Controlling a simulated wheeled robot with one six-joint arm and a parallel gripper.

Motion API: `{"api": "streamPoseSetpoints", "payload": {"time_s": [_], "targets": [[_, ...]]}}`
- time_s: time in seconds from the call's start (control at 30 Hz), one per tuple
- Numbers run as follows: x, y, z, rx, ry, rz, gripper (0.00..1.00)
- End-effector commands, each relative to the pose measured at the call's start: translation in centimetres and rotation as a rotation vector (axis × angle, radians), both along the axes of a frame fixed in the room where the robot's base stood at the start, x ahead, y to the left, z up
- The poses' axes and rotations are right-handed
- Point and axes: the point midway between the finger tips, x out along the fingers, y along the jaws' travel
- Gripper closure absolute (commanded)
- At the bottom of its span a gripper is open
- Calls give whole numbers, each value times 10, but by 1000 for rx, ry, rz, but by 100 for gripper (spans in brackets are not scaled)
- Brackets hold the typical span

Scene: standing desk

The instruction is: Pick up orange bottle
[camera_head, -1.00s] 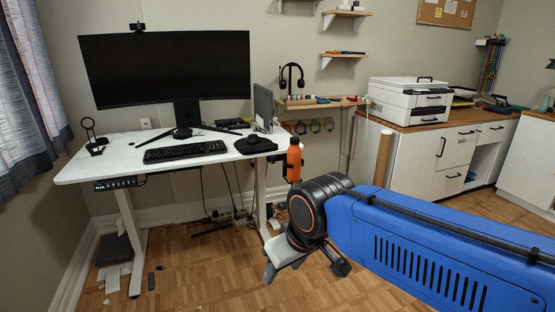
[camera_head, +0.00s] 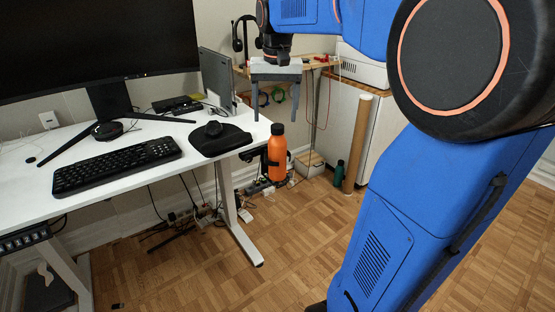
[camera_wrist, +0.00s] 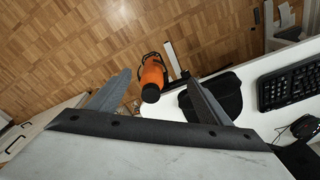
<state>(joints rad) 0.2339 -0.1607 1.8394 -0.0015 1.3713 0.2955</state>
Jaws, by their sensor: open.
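The orange bottle (camera_head: 277,158) with a dark cap stands upright in a black holder at the right edge of the white desk. In the wrist view the orange bottle (camera_wrist: 153,76) shows from above, cap toward the camera, between the two fingers and apart from both. My gripper (camera_head: 276,116) hangs above the bottle in the head view, fingers pointing down, open and empty. In the wrist view my gripper (camera_wrist: 158,80) has its fingers spread wide on both sides of the bottle. Part of the holder is hidden behind the bottle.
The white desk (camera_head: 50,188) holds a keyboard (camera_head: 118,166), a black mouse pad (camera_head: 220,140) with a mouse, and a monitor (camera_head: 90,45). A cardboard tube (camera_head: 357,143) and a green bottle (camera_head: 339,173) stand behind. Wooden floor (camera_head: 230,285) is open beside the desk.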

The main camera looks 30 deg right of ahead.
Motion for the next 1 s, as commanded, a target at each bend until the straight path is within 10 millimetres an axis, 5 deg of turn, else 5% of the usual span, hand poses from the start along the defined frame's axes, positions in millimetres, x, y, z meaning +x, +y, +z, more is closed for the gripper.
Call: {"api": "streamPoseSetpoints", "payload": {"time_s": [0.2,0.47,1.0], "targets": [[48,-37,8,20,61,-106,28],[66,-53,6,28,89,-152,28],[65,-53,-83,28,91,-153,28]]}}
